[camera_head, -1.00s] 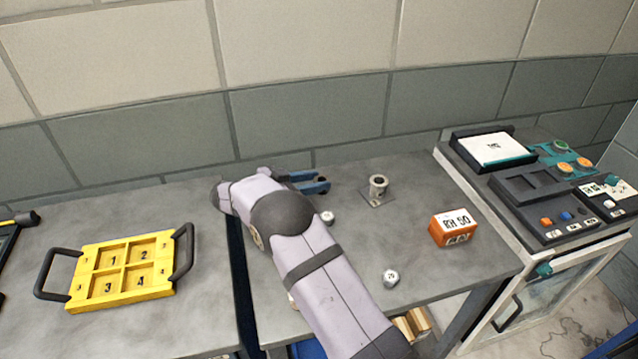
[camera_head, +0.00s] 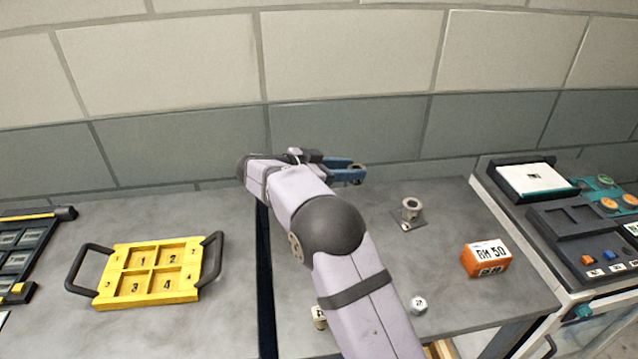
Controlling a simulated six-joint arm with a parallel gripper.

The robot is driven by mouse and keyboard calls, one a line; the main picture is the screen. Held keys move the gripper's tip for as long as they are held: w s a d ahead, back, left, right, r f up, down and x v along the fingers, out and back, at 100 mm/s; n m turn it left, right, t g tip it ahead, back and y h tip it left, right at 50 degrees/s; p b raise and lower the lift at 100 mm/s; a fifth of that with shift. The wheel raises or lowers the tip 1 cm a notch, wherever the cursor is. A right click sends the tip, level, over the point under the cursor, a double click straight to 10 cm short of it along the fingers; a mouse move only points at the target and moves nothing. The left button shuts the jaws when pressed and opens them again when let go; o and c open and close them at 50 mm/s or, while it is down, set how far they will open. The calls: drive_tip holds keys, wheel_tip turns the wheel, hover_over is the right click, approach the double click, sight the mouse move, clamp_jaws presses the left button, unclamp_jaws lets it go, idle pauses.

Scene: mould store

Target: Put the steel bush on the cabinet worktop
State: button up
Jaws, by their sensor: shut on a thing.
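My gripper (camera_head: 350,172) has blue fingers and is raised above the back of the grey table, near the wall. It is shut on a small, dull ring-shaped piece (camera_head: 358,170) at the fingertips, which looks like the steel bush; the fingers hide most of it. The cabinet (camera_head: 520,247) stands at the right edge, with its top largely taken up by equipment. My gripper is well to the left of it, and the held piece touches no surface that I can see.
A yellow numbered tray (camera_head: 148,272) lies left. A white-topped device (camera_head: 531,181) sits on the cabinet.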

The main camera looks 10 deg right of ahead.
drive_tip(key=w+d+r+n+t+y+p, duration=0.45)
drive_tip(key=w+r+n+t+y, duration=0.2)
drive_tip(key=w+n, duration=0.2)
drive_tip(key=a+f+n+t+y+p, duration=0.1)
drive_tip(key=a+f+n+y+p, duration=0.15)
drive_tip(key=a+y, duration=0.2)
drive_tip(key=a+f+n+t+y+p, duration=0.1)
drive_tip(key=a+f+n+y+p, duration=0.1)
drive_tip(key=a+f+n+y, duration=0.3)
drive_tip(key=s+a+r+n+g+y+p, duration=0.1)
drive_tip(key=s+a+r+n+y+p, duration=0.1)
drive_tip(key=a, duration=0.9)
drive_tip(key=s+a+r+n+g+y+p, duration=0.1)
drive_tip(key=s+a+r+n+g+y, duration=0.15)
drive_tip(key=a, duration=0.95)
drive_tip(key=s+a+r+n+g+y+p, duration=0.1)
drive_tip(key=s+a+n+y+p, duration=0.15)
drive_tip(key=a, duration=0.85)
drive_tip(key=shift+m, duration=0.3)
drive_tip(key=shift+s+d+f+p, duration=0.1)
drive_tip(key=shift+f+p, duration=1.1)
drive_tip(key=shift+f, duration=3.85)
